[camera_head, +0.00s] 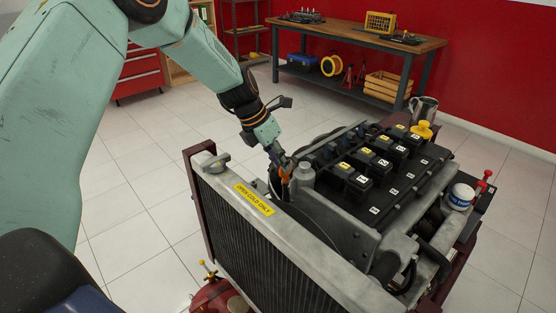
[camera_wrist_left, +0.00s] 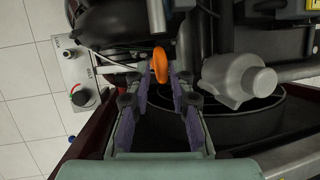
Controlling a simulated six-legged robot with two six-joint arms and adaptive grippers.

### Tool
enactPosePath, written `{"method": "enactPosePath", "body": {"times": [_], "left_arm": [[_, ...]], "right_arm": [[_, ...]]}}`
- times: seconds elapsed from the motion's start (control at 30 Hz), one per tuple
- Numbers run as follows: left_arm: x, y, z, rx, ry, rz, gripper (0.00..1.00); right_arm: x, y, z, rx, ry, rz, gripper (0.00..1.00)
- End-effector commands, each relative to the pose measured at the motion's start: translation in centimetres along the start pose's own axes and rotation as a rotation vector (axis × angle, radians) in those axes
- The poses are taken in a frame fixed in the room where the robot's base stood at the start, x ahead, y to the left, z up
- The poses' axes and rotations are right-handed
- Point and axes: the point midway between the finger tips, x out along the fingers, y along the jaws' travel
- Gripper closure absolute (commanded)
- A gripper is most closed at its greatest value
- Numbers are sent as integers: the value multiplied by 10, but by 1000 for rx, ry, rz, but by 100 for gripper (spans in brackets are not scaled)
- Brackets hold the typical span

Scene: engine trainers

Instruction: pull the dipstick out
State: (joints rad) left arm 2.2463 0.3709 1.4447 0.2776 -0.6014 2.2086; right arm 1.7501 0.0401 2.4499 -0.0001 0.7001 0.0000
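The dipstick's orange handle (camera_wrist_left: 160,65) shows in the left wrist view, between and just beyond the fingertips. In the head view a small orange part (camera_head: 285,180) shows at the front left of the engine. My left gripper (camera_wrist_left: 160,82) is open, with one finger on each side of the handle and gaps visible between. In the head view my left gripper (camera_head: 280,163) points down at the engine's front left corner, behind the radiator. The dipstick's shaft is hidden. My right gripper is not in view.
The radiator (camera_head: 255,235) stands in front, with a yellow label. A grey metal neck (camera_wrist_left: 237,80) is close right of the fingers. The engine's black cover (camera_head: 390,185) lies to the right. A grey control box (camera_wrist_left: 76,75) is at left. A workbench (camera_head: 350,35) stands behind.

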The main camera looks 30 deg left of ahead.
Motion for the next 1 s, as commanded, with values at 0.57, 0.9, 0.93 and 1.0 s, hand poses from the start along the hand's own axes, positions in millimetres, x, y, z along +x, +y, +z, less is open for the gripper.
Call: {"method": "enactPosePath", "body": {"times": [0.57, 0.9, 0.93, 1.0], "left_arm": [[-2, 3, -2, 1, 0, 0, 100], [-4, 4, 1, 2, -1, 1, 100], [-5, 4, 2, 2, -1, 2, 100], [-8, 6, 6, 1, -1, 4, 100]], "right_arm": [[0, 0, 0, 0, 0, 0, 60], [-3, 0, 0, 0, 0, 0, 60], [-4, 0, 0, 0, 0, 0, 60], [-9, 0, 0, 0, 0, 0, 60]]}}
